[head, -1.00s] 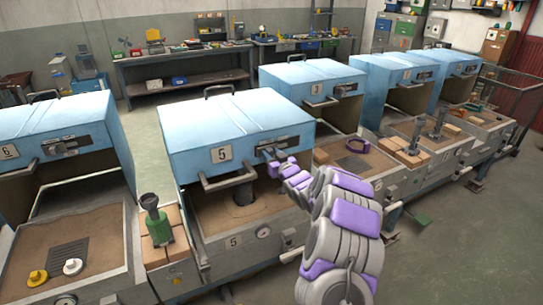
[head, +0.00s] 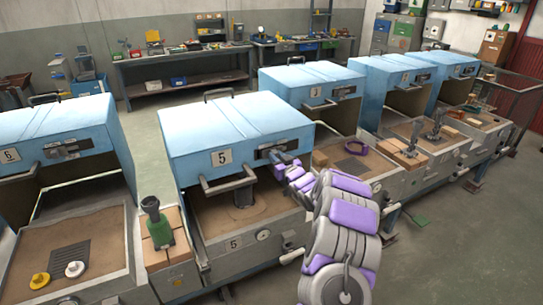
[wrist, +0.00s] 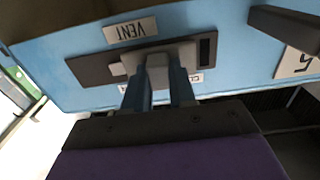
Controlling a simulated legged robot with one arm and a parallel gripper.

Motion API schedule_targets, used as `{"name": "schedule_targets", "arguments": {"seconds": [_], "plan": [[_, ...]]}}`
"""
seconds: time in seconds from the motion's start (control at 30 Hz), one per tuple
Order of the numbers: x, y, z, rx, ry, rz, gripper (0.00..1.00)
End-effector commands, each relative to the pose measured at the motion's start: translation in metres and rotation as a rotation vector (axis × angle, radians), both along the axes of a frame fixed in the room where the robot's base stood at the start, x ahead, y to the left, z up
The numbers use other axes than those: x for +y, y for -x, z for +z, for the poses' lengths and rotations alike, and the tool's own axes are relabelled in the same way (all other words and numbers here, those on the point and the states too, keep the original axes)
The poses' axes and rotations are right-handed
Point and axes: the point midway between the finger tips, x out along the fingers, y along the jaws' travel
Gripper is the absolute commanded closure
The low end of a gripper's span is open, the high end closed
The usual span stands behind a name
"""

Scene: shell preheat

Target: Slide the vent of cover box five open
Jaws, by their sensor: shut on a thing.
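Cover box five (head: 235,128) is a blue box marked 5, standing over a sand bed in the middle of the head view. Its vent (head: 274,152) is a dark strip on the front, right of the number plate. In the wrist view the vent plate (wrist: 90,68) appears upside down under a VENT label (wrist: 131,31). My gripper (wrist: 160,88) is shut on the grey vent tab (wrist: 157,60). A black slot (wrist: 205,50) shows at the plate's right end there, the side toward the 5. A second label below is mostly hidden by the fingers.
A handle bar (head: 228,182) juts from the box front, left of my gripper; its dark end shows in the wrist view (wrist: 285,25). A green tool (head: 155,220) stands on bricks at left. Other blue boxes stand on both sides.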

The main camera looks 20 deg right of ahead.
Motion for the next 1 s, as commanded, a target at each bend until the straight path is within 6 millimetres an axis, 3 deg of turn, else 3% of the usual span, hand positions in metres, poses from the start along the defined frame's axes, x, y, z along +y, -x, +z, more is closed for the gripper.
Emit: {"name": "schedule_targets", "arguments": {"seconds": [0.1,0.3,0.73,0.77,1.0], "plan": [[-0.023,0.0,0.006,0.0,0.004,-0.005,1.0],[-0.044,-0.001,0.004,0.001,0.001,-0.003,1.0],[-0.052,0.0,0.002,-0.003,-0.001,-0.004,1.0],[-0.052,0.0,0.002,-0.003,-0.001,-0.004,0.74],[-0.051,-0.001,0.002,-0.003,-0.001,-0.002,0.51]]}}
